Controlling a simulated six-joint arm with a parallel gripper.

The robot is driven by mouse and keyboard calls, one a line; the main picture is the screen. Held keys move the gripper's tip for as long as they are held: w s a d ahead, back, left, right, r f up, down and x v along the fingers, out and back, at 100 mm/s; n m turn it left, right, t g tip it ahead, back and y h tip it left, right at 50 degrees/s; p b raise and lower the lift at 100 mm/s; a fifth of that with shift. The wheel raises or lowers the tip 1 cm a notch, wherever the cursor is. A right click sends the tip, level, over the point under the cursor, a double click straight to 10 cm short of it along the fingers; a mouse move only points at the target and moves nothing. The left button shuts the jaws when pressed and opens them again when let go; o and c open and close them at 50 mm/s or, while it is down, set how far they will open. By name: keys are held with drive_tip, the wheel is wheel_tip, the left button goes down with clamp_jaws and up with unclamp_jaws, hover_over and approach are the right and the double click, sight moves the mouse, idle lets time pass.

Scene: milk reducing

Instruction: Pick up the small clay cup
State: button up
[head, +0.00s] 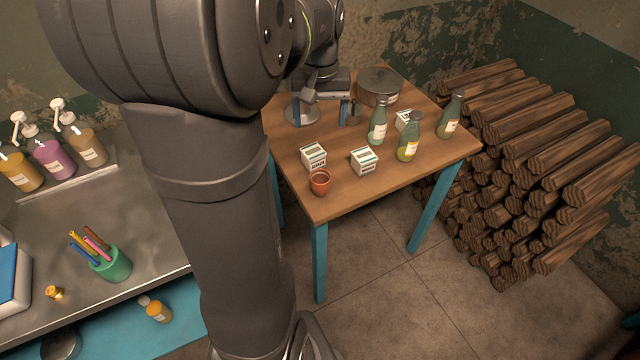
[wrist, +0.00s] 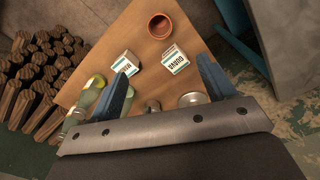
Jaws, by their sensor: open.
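The small clay cup (head: 320,183) is reddish-brown and stands upright near the front left corner of the wooden table (head: 330,207). It also shows in the wrist view (wrist: 160,26) at the top middle, its mouth open. My gripper (head: 325,112) is over the back left part of the table, behind the cup and apart from it. In the wrist view my gripper (wrist: 165,80) has its two blue fingers spread with nothing between them. The cup lies beyond the fingertips.
White boxes (head: 313,156) (head: 364,161) stand just behind the cup. Green bottles (head: 409,137) and a round metal pot (head: 380,86) stand farther back. Stacked logs (head: 530,160) are right of the table. A metal counter (head: 130,235) with pump bottles and a pen cup is at left.

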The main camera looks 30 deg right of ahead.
drive_tip(key=f+n, duration=0.2)
drive_tip(key=n, duration=2.1)
approach(320, 182)
drive_tip(key=f, duration=0.2)
drive_tip(key=s+f, duration=0.1)
drive_tip(key=f, duration=0.5)
drive_tip(key=shift+s+a, duration=0.3)
drive_tip(key=shift+a, duration=0.1)
drive_tip(key=shift+r, duration=0.1)
drive_tip(key=shift+c, duration=0.5)
drive_tip(key=c, duration=1)
